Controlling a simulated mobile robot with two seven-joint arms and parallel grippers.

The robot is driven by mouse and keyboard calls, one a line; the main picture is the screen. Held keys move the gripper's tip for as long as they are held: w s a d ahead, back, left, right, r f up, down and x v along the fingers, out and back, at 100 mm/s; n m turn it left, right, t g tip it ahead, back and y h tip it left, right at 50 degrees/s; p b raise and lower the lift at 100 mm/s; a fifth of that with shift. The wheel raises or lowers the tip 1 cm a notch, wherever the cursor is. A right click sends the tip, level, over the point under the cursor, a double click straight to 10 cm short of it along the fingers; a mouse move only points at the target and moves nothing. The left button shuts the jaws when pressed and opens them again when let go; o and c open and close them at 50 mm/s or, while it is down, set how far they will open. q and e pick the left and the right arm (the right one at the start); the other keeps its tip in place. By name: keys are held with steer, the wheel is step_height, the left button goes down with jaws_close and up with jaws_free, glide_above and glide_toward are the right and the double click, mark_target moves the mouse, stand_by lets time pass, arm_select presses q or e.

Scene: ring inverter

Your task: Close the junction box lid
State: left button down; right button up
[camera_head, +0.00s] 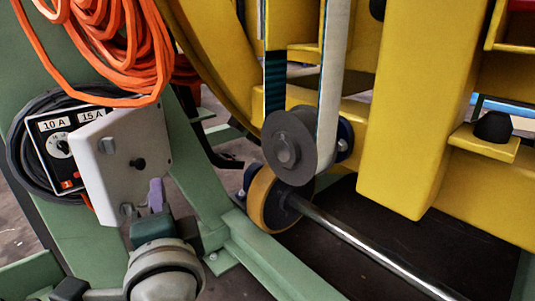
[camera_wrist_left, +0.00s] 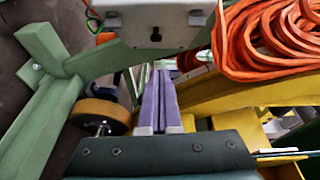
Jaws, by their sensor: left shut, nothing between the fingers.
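The junction box (camera_head: 58,145) is at the left in the head view, with a black panel marked 10 A and 15 A, a dial and a red switch. Its pale grey lid (camera_head: 118,180) stands open at an angle, so the panel shows at its left. The lid carries dark latches or knobs. My left gripper (camera_head: 156,192) is by the lid's lower right part, its purple fingers shut and empty. In the left wrist view the fingers (camera_wrist_left: 163,75) point toward a grey plate (camera_wrist_left: 155,22), probably the lid. I cannot tell whether they touch it. My right gripper is not in view.
A coil of orange cable (camera_head: 105,40) hangs above the box, and a black cable (camera_head: 20,150) loops behind it. Green frame beams (camera_head: 260,250) run below. A yellow machine frame (camera_head: 405,120), a grey pulley (camera_head: 288,140) and a steel shaft (camera_head: 370,250) stand to the right.

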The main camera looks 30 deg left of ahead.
arm_select(q)
steer(key=w+d+f+n+g+y+b, duration=0.1)
steer(key=w+d+n+g+y+b, duration=0.1)
steer(key=d+n+g+b, duration=0.1)
steer(key=g+y+b, duration=0.1)
steer(key=g+b, duration=0.1)
steer(key=b, duration=0.3)
glide_toward(139, 154)
steer(key=x, duration=0.3)
steer(key=shift+w+f, duration=0.1)
steer(key=shift+w, duration=0.15)
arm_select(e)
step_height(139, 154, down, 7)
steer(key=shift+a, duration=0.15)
arm_select(q)
steer(key=shift+w, duration=0.1)
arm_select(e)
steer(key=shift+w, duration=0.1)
